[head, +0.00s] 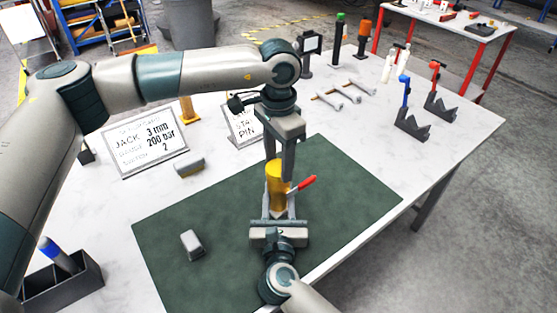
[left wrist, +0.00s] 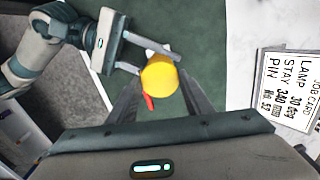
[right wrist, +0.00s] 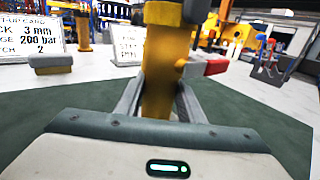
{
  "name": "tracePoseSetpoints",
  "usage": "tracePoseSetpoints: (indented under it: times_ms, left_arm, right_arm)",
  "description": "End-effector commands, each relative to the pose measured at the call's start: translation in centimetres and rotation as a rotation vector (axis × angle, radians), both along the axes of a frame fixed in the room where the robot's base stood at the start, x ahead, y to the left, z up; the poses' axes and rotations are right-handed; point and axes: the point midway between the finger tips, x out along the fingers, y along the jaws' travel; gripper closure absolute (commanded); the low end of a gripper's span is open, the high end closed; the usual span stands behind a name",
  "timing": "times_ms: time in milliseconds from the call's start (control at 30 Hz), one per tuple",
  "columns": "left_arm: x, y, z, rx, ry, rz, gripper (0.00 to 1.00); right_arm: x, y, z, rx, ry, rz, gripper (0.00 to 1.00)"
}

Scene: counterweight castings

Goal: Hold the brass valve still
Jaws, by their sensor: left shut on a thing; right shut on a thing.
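The brass valve (head: 276,181) is a yellow upright cylinder with a red lever, standing over the green mat (head: 345,200). My left gripper (head: 281,170) comes down from above and is shut on its upper part. My right gripper (head: 277,212) reaches in from the front edge and is shut on its lower part. In the left wrist view I look down on the valve's round top (left wrist: 158,74), with the red lever pointing down. In the right wrist view the valve body (right wrist: 160,70) rises between my fingers, its lever to the right. Its base is hidden.
A job card (head: 145,143) stands at the left, another (head: 241,126) behind my left gripper. Dark notched stands (head: 411,125) are at the right. The mat's right side is clear.

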Motion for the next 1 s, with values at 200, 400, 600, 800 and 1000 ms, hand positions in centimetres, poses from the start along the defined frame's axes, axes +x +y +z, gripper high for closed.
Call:
tracePoseSetpoints:
  times_ms: [200, 400, 600, 800, 1000]
  left_arm:
    - [0.14, 0.06, 0.13, 0.001, -0.004, -0.194, 0.75]
    - [0.14, 0.08, 0.13, 0.001, -0.004, -0.208, 0.75]
    - [0.13, 0.06, 0.13, 0.001, -0.004, -0.206, 0.36]
    - [0.07, 0.03, 0.05, 0.001, -0.002, -0.206, 0.36]
    - [0.06, -0.01, 0.53, -0.001, -0.003, -0.206, 0.36]
  right_arm:
    - [-0.02, -0.06, -0.12, -0.001, 0.002, -0.001, 1.00]
    - [-0.03, -0.06, -0.12, -0.001, 0.002, -0.001, 1.00]
    - [-0.03, -0.06, -0.13, -0.001, 0.002, -0.001, 1.00]
    - [-0.03, -0.05, -0.13, -0.001, 0.002, -0.001, 1.00]
    - [-0.03, -0.04, -0.12, -0.001, 0.002, -0.001, 1.00]
